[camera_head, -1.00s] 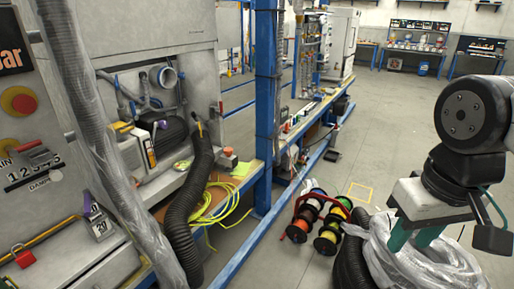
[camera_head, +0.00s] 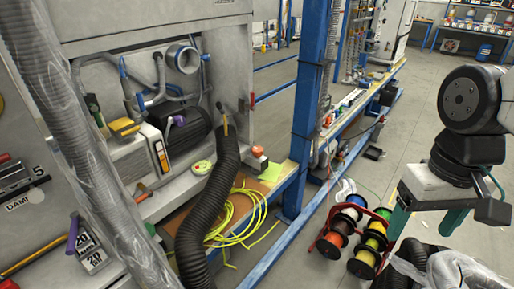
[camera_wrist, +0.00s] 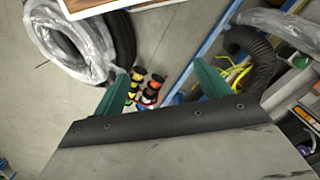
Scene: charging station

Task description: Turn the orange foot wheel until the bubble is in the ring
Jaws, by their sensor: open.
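My gripper (camera_head: 425,222) is at the right of the head view, its teal fingers spread apart. It also shows in the wrist view (camera_wrist: 158,72), with nothing between the fingers and the floor well beyond them. I cannot make out a foot wheel, a bubble or a ring for certain. A small orange-red knob on a grey block (camera_head: 258,153) sits on the bench corner, far left of my gripper. A small round yellow-green disc (camera_head: 202,167) lies on the bench nearby; its detail is too small to tell.
A black corrugated hose (camera_head: 212,200) hangs over the bench edge beside yellow cable (camera_head: 246,213). A blue post (camera_head: 308,100) stands at the bench corner. Cable reels (camera_head: 352,228) and plastic-wrapped hose (camera_head: 415,262) lie on the floor. Clear floor lies behind them.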

